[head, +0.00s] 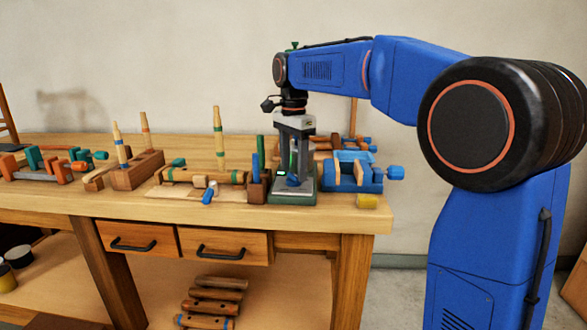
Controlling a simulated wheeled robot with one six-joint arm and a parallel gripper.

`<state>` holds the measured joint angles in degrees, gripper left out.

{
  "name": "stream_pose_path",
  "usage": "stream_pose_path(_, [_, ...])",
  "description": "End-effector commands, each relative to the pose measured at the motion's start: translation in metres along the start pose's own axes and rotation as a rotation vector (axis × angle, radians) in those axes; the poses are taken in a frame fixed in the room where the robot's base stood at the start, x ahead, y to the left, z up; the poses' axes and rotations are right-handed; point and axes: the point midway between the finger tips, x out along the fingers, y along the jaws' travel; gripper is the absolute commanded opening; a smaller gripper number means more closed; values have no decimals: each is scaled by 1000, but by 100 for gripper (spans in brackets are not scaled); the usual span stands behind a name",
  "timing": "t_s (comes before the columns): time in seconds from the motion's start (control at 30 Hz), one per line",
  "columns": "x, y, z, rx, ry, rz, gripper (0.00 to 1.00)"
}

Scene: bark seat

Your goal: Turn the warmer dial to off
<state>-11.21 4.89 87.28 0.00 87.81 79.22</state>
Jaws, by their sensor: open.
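The warmer appears to be the green-edged box with a grey top (293,197) near the front right of the workbench. A small dark blue dial (292,180) shows on it, partly hidden; its setting is too small to read. My gripper (293,174) points straight down over the box. Its two grey fingers are apart, one on each side of the dial in this view. I cannot tell whether they touch it.
A blue vise (352,178) stands close on the right, and a wooden block with upright tools (259,188) close on the left. A yellow cylinder (367,202) lies near the bench's front right corner. Clamps and wooden pieces fill the left. The bench front (200,215) is mostly clear.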

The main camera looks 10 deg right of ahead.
Motion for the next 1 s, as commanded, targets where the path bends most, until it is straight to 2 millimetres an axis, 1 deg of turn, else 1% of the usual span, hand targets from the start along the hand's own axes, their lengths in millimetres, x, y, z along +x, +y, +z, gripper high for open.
stream_pose_path(0.1, [5,0,0,0,0,1,53])
stream_pose_path(0.37, [6,0,0,0,0,1,53])
stream_pose_path(0.4, [6,0,0,0,0,0,48])
stream_pose_path(0.47, [6,0,0,0,0,1,34])
stream_pose_path(0.5, [6,0,0,0,0,1,24])
stream_pose_path(0.57, [6,0,0,0,0,1,12])
stream_pose_path(0.83, [6,0,0,-17,0,1,12])
stream_pose_path(1.0, [6,0,0,-78,0,0,12])
